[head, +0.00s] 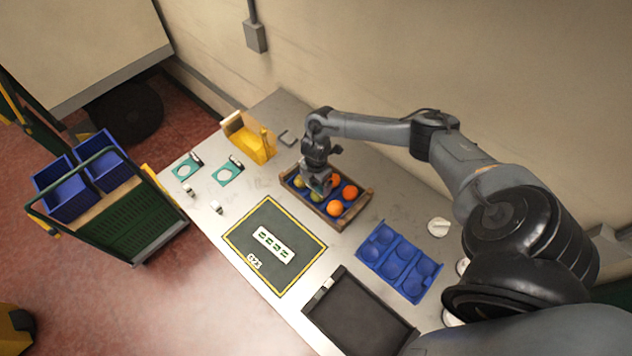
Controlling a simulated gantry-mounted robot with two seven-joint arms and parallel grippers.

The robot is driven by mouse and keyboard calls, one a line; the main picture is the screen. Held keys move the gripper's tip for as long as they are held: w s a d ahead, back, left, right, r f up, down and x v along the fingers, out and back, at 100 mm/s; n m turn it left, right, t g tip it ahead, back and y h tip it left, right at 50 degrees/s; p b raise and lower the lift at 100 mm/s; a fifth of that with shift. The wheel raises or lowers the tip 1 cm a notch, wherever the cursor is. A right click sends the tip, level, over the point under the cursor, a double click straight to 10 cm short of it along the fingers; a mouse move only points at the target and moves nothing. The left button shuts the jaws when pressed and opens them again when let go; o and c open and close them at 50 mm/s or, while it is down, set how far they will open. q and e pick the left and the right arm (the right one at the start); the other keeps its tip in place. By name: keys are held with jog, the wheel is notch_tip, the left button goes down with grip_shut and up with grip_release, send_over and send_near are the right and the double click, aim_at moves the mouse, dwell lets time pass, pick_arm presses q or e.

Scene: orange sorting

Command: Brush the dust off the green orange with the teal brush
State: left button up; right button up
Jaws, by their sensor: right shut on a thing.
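My right gripper (317,190) reaches down from above into the wooden crate (359,207) on the table. It is shut on a green orange (317,197), which shows just below the fingers; the grip itself is mostly hidden. A second greenish fruit (299,182) lies to its left in the crate. Orange fruits lie to the right, one at the front (334,208) and one at the right (350,192). I cannot make out the teal brush. My left gripper is not in view.
A dark mat with a yellow border (249,228) lies left of the crate. A blue tray with hollows (408,261) and a black tray (355,313) lie nearer. A yellow holder (255,140) and teal pads (228,172) stand at the far left. A wall runs behind.

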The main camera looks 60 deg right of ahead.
jog(key=shift+s+a+r+p, duration=0.1)
jog(key=shift+s+a+p, duration=0.05)
jog(key=shift+s+p, duration=0.55)
jog(key=shift+s+a, duration=0.15)
jog(key=shift+s, duration=0.35)
jog(key=shift+w+d+f+b, duration=0.25)
jog(key=shift+w+b, duration=0.1)
jog(key=shift+w, duration=0.2)
jog(key=shift+w+d+b, duration=0.1)
jog(key=shift+w+b, duration=0.45)
jog(key=shift+w, duration=0.25)
jog(key=shift+r, duration=0.1)
jog(key=shift+s, duration=0.1)
jog(key=shift+s+r+p, duration=0.1)
jog(key=shift+s+p, duration=0.15)
jog(key=shift+p, duration=0.3)
jog(key=shift+s+a+p, duration=0.2)
jog(key=shift+s+p, duration=0.2)
jog(key=shift+s, duration=0.15)
jog(key=shift+s+a+p, duration=0.15)
jog(key=shift+s+p, duration=0.25)
jog(key=shift+s, duration=0.1)
